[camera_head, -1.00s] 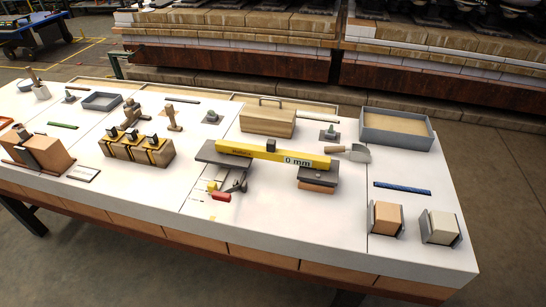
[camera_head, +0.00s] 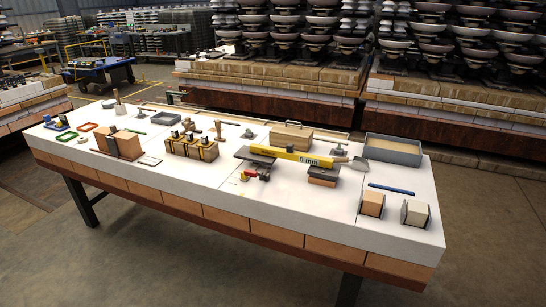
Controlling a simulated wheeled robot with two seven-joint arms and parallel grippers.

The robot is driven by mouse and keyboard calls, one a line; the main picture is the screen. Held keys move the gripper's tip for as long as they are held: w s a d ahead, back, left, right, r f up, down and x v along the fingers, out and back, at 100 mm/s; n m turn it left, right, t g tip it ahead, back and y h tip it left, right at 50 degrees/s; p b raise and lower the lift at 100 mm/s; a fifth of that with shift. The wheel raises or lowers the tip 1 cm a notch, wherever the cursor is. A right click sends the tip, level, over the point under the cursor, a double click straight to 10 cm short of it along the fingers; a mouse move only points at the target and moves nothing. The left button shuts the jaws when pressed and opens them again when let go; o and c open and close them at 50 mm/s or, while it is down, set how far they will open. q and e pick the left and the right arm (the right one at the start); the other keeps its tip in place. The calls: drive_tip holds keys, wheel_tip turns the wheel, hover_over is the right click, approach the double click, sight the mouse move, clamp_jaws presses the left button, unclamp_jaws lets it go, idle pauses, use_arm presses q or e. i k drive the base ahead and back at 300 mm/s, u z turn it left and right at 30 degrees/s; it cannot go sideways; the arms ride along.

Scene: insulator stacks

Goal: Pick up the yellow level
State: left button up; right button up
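Neither of my grippers shows in the head view.
The table (camera_head: 200,188) has bare top along its front edge. A wooden toolbox (camera_head: 291,136) stands behind the level and a grey tray (camera_head: 393,149) at back right. Two blocks in holders, orange (camera_head: 372,203) and pale (camera_head: 415,213), stand at front right. A small red-handled tool (camera_head: 263,175) lies before the level.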

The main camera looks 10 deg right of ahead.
sight(288, 155)
drive_tip(key=u, duration=0.95)
drive_tip(key=i, duration=2)
drive_tip(key=z, duration=0.55)
